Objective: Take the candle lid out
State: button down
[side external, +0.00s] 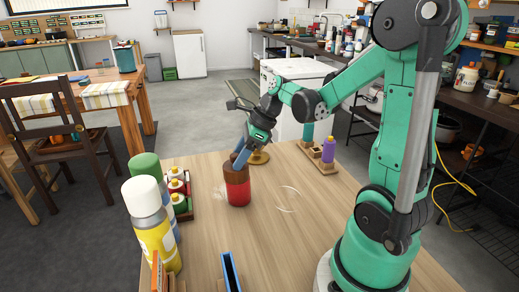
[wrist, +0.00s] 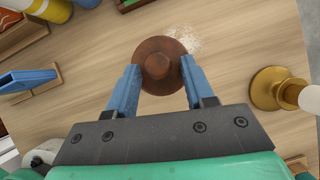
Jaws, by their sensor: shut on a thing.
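A red candle jar (side external: 238,193) stands upright on the wooden table. The brown candle lid (side external: 234,174) is at the top of the jar in the side view. In the wrist view the round brown lid (wrist: 158,42) with its raised knob shows from above, and it hides the jar. My gripper (side external: 240,158) comes down over the lid. Its blue fingers (wrist: 158,80) are shut on the lid, one on each side. I cannot tell whether there is a gap between lid and jar.
A yellow spray can (side external: 153,232) and other bottles stand left of the jar. A blue item in a wooden holder (side external: 229,271) is near the front. A brass candle holder (wrist: 270,90) is close on the right in the wrist view. A wooden block with a purple bottle (side external: 328,150) stands behind right.

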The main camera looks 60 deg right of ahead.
jog(key=shift+r, duration=0.4)
jog(key=shift+r, duration=3.25)
